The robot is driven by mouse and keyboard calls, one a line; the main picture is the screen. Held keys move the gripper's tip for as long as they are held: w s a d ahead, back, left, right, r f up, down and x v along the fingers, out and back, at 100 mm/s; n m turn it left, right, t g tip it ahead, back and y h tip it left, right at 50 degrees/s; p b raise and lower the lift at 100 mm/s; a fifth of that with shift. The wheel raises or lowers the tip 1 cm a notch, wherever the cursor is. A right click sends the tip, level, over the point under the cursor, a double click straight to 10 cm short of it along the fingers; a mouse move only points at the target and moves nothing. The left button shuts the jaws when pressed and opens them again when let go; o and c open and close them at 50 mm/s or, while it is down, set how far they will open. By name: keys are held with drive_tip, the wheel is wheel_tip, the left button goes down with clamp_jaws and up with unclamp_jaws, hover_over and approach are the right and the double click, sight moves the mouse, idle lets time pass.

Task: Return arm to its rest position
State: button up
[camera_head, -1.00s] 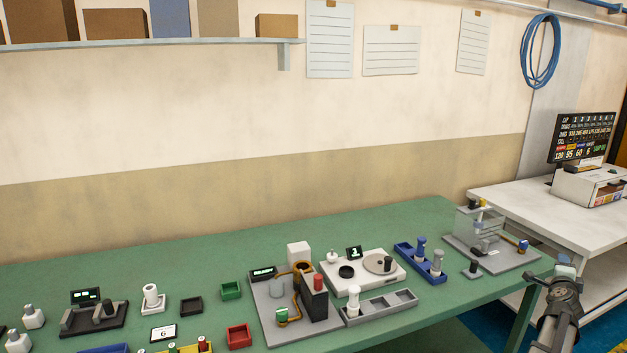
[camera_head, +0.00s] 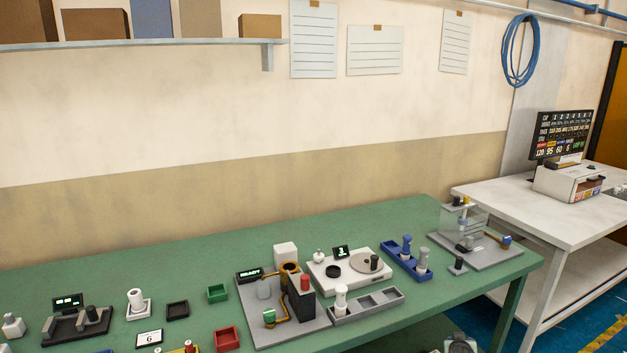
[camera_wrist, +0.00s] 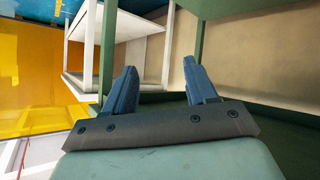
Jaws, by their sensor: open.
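My gripper (camera_wrist: 162,88) shows in the wrist view with its two blue-grey fingers apart and nothing between them. It is clear of the green workbench (camera_head: 390,225), whose green frame and leg show close by in the wrist view. In the head view only a small grey part of my arm (camera_head: 460,343) shows at the bottom edge, in front of the bench. The rest of the arm and the fingers are out of that view.
The bench carries several small trays, a grey station (camera_head: 285,325) with a lit display, a white turntable unit (camera_head: 330,272) and a blue rack (camera_head: 402,262). A white table (camera_head: 560,215) with a monitor (camera_head: 562,136) stands at the right. Floor shows between them.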

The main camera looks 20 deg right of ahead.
drive_tip(key=s+a+f+n+g+y, duration=0.1)
drive_tip(key=a+f+n+g+y, duration=0.1)
drive_tip(key=a+f, duration=0.7)
drive_tip(key=s+a+f+n+g+y, duration=0.15)
drive_tip(key=a+f, duration=0.25)
drive_tip(key=a, duration=0.9)
drive_tip(key=a+f+n+g+y, duration=0.1)
drive_tip(key=a+f+n+y, duration=0.15)
drive_tip(key=a+f, duration=0.7)
drive_tip(key=s+a+f+g+y, duration=0.1)
drive_tip(key=s+a+g+y, duration=0.2)
drive_tip(key=s+a+g, duration=0.6)
drive_tip(key=s+a, duration=1.4)
drive_tip(key=a, duration=0.4)
drive_tip(key=shift+a+f+n, duration=0.15)
drive_tip(key=shift+f+n, duration=0.2)
drive_tip(key=shift+n, duration=0.05)
drive_tip(key=shift+s, duration=0.1)
